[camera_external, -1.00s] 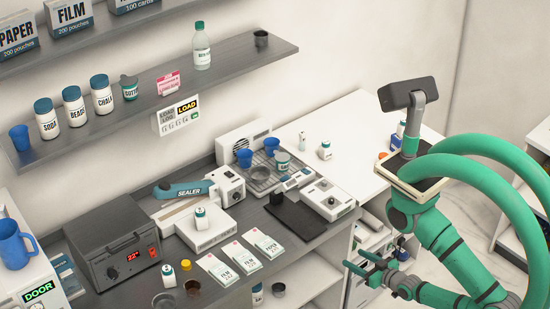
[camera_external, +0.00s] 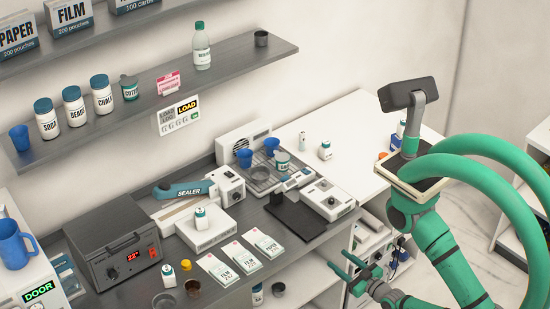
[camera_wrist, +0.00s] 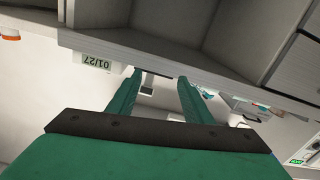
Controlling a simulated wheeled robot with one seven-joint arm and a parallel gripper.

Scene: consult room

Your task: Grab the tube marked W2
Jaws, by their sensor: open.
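I cannot make out any tube marked W2; no such mark is legible in either view. My gripper (camera_external: 338,260) is open and empty, in front of the counter's right part and beside the open shelves below it. In the wrist view my gripper (camera_wrist: 159,78) has its two green fingers apart, with nothing held between them. Beyond the fingers is a grey shelf edge with a label reading 01/27 (camera_wrist: 96,63), seen upside down. Small items near the fingertips there are too unclear to name.
Under the counter, open shelves (camera_external: 318,291) hold small items. On the counter stand a sealer (camera_external: 183,190), a dark heater box (camera_external: 118,250), paper packets (camera_external: 245,258), a black pad (camera_external: 293,222) and blue cups (camera_external: 271,146). The white desk (camera_external: 365,125) has free room.

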